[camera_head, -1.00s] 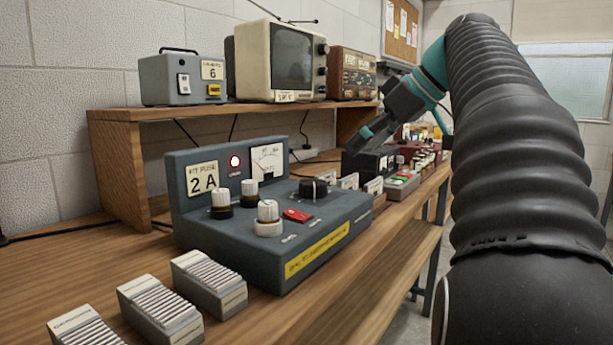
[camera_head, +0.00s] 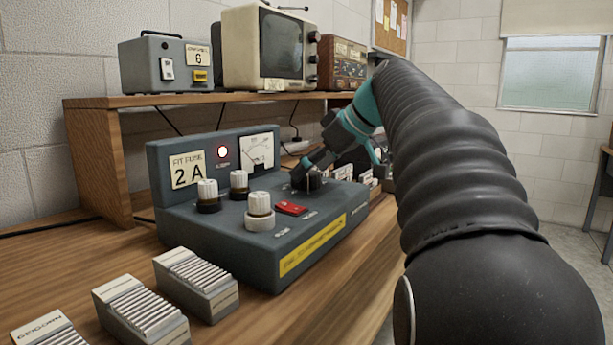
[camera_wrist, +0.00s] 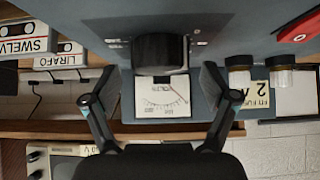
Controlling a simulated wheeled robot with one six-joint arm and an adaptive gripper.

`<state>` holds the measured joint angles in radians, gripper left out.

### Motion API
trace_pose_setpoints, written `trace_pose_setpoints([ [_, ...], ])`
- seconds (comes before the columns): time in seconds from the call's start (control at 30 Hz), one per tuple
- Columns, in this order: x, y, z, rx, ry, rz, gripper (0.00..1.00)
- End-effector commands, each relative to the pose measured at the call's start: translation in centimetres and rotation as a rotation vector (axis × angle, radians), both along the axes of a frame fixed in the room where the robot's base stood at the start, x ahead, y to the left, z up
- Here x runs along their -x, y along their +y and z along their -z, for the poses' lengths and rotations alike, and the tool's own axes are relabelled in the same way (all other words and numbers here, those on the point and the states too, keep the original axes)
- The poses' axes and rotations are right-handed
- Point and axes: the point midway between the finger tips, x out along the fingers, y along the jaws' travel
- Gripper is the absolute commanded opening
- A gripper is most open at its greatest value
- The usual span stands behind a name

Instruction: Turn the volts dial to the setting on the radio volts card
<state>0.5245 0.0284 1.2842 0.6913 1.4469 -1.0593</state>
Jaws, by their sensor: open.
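The grey-blue test box (camera_head: 245,245) stands on the bench. Its large black dial (camera_head: 315,180) sits on the top near the meter, partly hidden by my gripper (camera_head: 305,172). The dial's lettering is too small to read. In the wrist view the black dial (camera_wrist: 158,52) lies between the two fingers of my gripper (camera_wrist: 158,80), which are spread with a gap on each side. No radio volts card can be made out for certain. A brown radio (camera_head: 343,62) stands on the shelf, its front lettering unreadable.
Three white-capped knobs (camera_head: 239,184), a red switch (camera_head: 291,208) and a "FIT FUSE 2 A" card (camera_head: 188,169) are on the box. The meter (camera_head: 257,150) rises behind the dial. The shelf (camera_head: 190,99) holds a television (camera_head: 268,48).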

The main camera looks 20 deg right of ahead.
Motion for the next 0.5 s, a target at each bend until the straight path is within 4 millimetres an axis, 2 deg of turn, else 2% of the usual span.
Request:
trace_pose_setpoints([
  [0.2,-1.03,0.76,1.21,0.0,0.0,-0.001,0.85],
  [0.5,-1.16,0.84,1.34,-0.001,-0.001,-0.001,0.85],
])
